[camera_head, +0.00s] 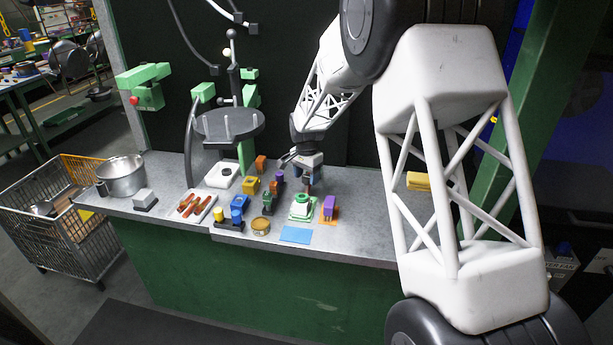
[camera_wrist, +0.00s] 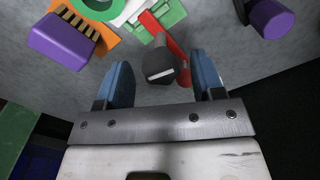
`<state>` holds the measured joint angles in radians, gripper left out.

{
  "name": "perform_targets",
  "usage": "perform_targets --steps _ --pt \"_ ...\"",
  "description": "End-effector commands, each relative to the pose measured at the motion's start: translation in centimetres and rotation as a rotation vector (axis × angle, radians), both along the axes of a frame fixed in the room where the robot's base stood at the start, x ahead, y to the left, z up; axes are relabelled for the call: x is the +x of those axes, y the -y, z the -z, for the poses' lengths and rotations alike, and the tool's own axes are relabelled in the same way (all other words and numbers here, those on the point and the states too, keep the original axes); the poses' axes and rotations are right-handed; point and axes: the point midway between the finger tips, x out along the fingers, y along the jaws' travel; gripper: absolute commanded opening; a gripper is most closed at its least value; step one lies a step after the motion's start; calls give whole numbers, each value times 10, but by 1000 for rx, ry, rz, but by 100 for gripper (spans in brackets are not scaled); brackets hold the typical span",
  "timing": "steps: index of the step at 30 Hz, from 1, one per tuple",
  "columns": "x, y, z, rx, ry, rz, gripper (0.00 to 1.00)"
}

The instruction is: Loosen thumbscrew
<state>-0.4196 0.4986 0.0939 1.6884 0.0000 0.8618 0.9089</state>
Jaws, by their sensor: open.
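My gripper (camera_wrist: 160,76) points down over the worktop with its two blue fingers apart. In the wrist view, a dark grey rounded knob (camera_wrist: 160,64) lies between the fingers, with visible gaps on both sides. A red bar (camera_wrist: 160,28) runs from beside the knob towards a green-and-white fixture (camera_wrist: 168,12). I cannot tell for certain whether this knob is the thumbscrew.
A purple block (camera_wrist: 62,42) on an orange plate (camera_wrist: 104,46) is at upper left in the wrist view. A purple cylinder (camera_wrist: 272,18) is at upper right. Several coloured fixtures crowd the bench. A pot (camera_head: 122,178) stands at left. The front right worktop (camera_head: 350,248) is clear.

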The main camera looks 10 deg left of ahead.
Motion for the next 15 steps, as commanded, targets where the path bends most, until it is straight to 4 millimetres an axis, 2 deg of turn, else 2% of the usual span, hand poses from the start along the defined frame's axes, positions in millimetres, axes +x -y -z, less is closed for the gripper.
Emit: perform_targets --steps 10,15 --pt "0 0 2 0 1 0 60" --pt "0 0 2 0 1 0 34"
